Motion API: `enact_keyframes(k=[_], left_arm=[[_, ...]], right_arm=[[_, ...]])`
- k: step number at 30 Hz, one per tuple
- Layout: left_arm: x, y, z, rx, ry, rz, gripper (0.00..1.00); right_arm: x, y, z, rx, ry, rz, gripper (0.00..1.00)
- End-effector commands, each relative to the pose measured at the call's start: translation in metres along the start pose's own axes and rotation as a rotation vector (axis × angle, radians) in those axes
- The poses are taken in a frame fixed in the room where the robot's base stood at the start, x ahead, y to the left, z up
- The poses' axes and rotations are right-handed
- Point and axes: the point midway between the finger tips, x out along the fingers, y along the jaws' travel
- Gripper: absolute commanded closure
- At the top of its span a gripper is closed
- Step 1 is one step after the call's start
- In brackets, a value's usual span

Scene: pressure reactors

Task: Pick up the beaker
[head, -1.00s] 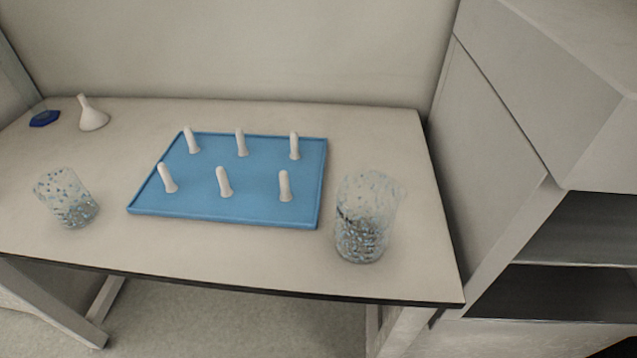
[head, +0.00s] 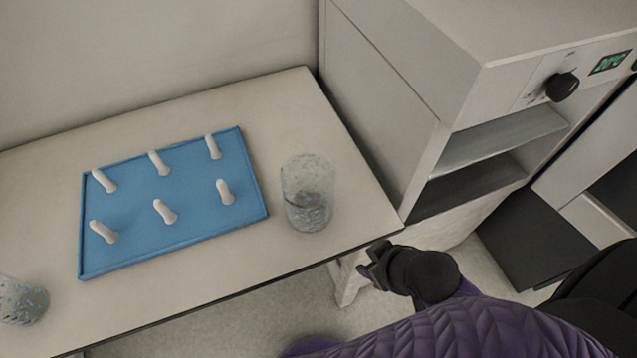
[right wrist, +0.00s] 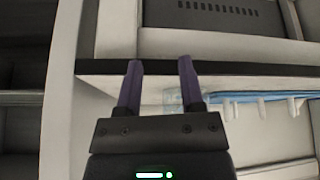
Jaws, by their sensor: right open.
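A clear glass beaker (head: 306,196) with blue speckled reflections stands upright on the table, just right of the blue tray. A second similar beaker (head: 22,303) stands at the left edge of the head view, partly cut off. My right gripper (head: 372,262) is open and empty, beyond the table's front edge, below and right of the first beaker and apart from it. In the right wrist view its two purple fingers (right wrist: 161,82) are spread, with a faint pale-blue glassy shape between and behind them. My left gripper is not in view.
A blue tray (head: 184,239) with several white pegs (head: 165,211) lies on the table. A grey cabinet with open shelves (head: 490,145) stands right of the table. The table's dark front edge (head: 235,295) lies between my right gripper and the beaker.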

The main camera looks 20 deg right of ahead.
Motion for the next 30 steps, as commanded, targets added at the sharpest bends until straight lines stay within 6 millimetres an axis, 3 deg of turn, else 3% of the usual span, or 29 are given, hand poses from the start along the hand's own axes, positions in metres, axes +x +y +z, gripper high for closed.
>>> enact_keyframes(k=[1, 4, 7, 11, 30], left_arm=[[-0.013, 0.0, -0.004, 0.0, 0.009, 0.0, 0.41], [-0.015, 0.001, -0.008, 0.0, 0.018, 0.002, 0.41], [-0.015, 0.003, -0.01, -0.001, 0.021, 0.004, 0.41], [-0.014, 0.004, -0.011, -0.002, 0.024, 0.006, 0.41], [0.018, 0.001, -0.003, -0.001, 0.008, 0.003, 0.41]], right_arm=[[-0.029, 0.009, -0.031, -0.058, 0.123, -0.021, 0.51], [-0.056, 0.02, -0.075, -0.132, 0.368, -0.098, 0.51], [-0.076, 0.028, -0.105, -0.159, 0.545, -0.161, 0.51], [-0.092, 0.035, -0.128, -0.163, 0.673, -0.204, 0.51], [-0.021, 0.012, -0.191, -0.158, 0.695, -0.21, 0.51]])
